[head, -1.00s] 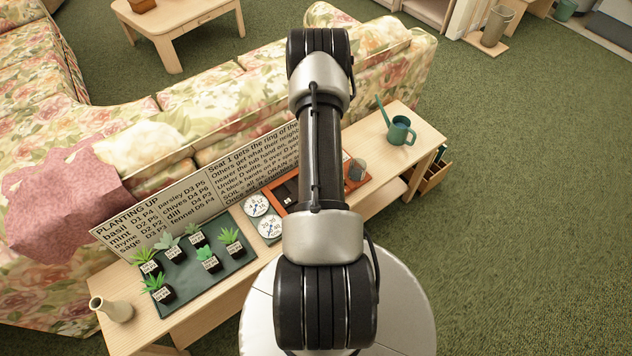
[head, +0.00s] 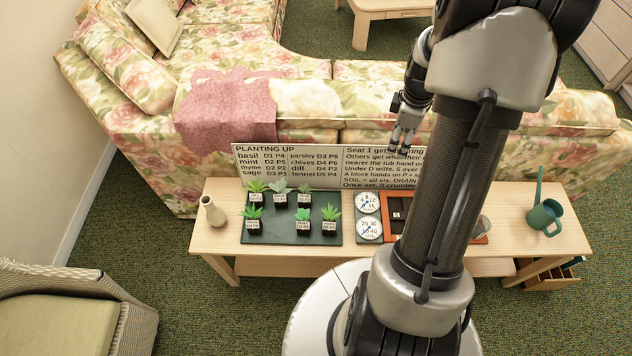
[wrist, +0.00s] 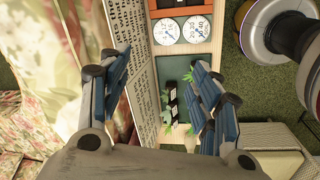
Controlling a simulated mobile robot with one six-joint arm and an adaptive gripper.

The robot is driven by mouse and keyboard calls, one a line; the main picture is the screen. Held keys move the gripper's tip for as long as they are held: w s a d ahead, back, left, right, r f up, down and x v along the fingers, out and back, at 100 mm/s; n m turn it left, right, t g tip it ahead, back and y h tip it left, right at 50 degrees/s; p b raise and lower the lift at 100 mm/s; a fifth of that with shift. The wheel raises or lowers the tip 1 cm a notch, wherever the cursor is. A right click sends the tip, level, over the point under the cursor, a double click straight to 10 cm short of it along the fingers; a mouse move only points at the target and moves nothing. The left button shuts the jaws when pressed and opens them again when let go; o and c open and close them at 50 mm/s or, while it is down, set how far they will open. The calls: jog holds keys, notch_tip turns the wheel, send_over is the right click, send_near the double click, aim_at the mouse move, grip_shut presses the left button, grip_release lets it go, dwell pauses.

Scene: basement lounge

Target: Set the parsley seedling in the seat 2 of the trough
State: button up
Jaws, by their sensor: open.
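Several small green seedlings in dark, white-labelled pots (head: 303,226) stand in two rows on a dark green tray (head: 272,238). Their labels are too small to read, so I cannot tell which is parsley. The red-orange trough (head: 478,239) lies right of the tray, its middle hidden behind my arm; its seats cannot be made out. My gripper (head: 403,147) is open and empty, high over the sign and the back edge of the table. In the wrist view its spread fingers (wrist: 158,98) frame the sign and part of the tray, with some seedlings partly hidden.
A sign (head: 290,165) at the table's back lists parsley as D3 P5. Two dials (head: 368,203) sit between tray and trough. A cream vase (head: 213,211) stands left, a green watering can (head: 544,217) right. The floral sofa (head: 350,95) is behind.

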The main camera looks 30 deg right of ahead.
jog(key=a+r+m+t, duration=0.2)
jog(key=a+r+m, duration=0.2)
jog(key=a+r, duration=1.3)
jog(key=s+a+r+m+t+y, duration=0.1)
jog(key=s+a+r+m, duration=0.2)
jog(key=s+a, duration=1)
jog(key=shift+s+a+m, duration=0.25)
jog(key=shift+a+m, duration=0.25)
jog(key=shift+a, duration=0.6)
jog(key=shift+c, duration=0.2)
